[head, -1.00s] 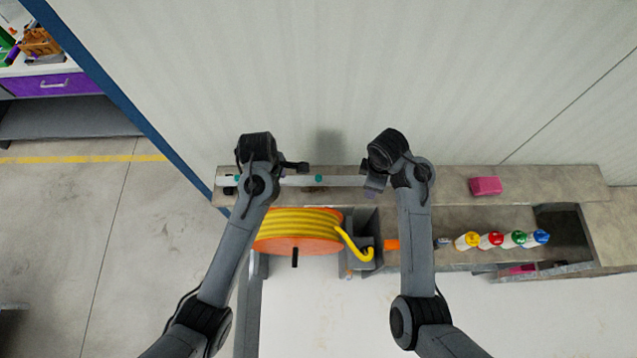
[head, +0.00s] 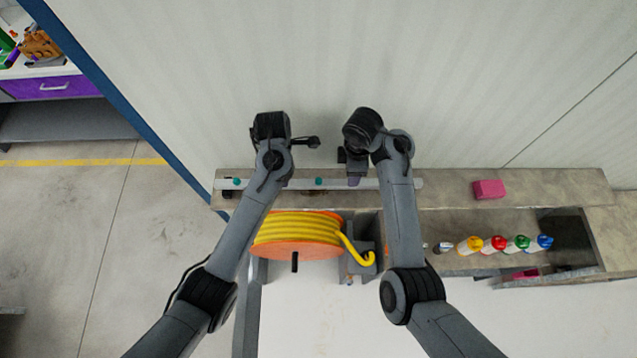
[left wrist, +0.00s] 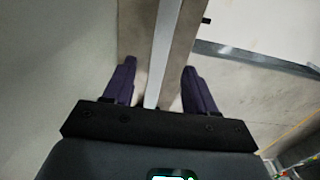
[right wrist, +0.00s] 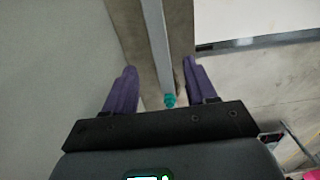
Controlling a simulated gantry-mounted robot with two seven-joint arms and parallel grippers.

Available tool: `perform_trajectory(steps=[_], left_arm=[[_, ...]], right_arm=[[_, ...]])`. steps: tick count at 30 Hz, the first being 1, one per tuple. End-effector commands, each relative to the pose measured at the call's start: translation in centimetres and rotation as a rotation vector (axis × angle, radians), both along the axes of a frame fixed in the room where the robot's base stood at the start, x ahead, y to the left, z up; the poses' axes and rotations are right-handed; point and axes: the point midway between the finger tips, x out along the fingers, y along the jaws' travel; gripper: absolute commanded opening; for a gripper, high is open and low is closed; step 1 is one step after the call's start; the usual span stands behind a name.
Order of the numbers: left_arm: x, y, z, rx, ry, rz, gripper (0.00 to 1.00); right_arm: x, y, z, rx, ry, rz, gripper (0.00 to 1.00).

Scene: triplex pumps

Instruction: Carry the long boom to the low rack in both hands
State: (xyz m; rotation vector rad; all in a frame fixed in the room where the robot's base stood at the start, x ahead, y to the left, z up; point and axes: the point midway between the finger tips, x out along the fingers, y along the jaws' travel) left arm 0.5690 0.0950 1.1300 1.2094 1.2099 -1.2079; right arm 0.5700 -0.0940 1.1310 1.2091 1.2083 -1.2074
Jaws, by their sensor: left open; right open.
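The long boom (head: 335,184) is a pale straight bar with teal fittings. It lies lengthwise along the grey ledge by the wall in the head view. My left gripper (left wrist: 159,68) is open and empty, with the boom (left wrist: 162,55) running between its spread purple fingers in the left wrist view. My right gripper (right wrist: 160,68) is open too, and the boom (right wrist: 156,40) with a teal fitting (right wrist: 169,100) shows between its fingers. In the head view the right gripper (head: 353,180) is over the boom's middle. I cannot tell which thing is the low rack.
A hose reel (head: 297,234) with yellow hose stands just in front of the ledge (head: 560,185). A pink block (head: 488,190) lies on the ledge to the right. Several bottles with coloured caps (head: 497,243) stand in front. The wall (head: 350,60) closes off the back.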

Motion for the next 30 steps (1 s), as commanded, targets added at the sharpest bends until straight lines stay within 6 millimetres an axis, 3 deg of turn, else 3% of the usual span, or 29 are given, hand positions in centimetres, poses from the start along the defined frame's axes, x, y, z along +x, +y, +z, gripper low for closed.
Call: perform_trajectory(steps=[15, 21, 30], left_arm=[[-0.1, 0.0, -7.5, -0.001, 0.003, 0.000, 0.56], [-0.1, 0.0, -9.0, -0.001, 0.001, 0.000, 0.56], [-0.1, 0.0, -9.3, -0.001, 0.000, -0.001, 0.56]], right_arm=[[-0.1, -0.1, -7.5, -0.002, 0.004, 0.001, 0.56], [-0.1, -0.1, -9.0, -0.001, 0.002, -0.001, 0.56], [-0.1, -0.1, -9.3, 0.000, 0.001, -0.001, 0.56]])
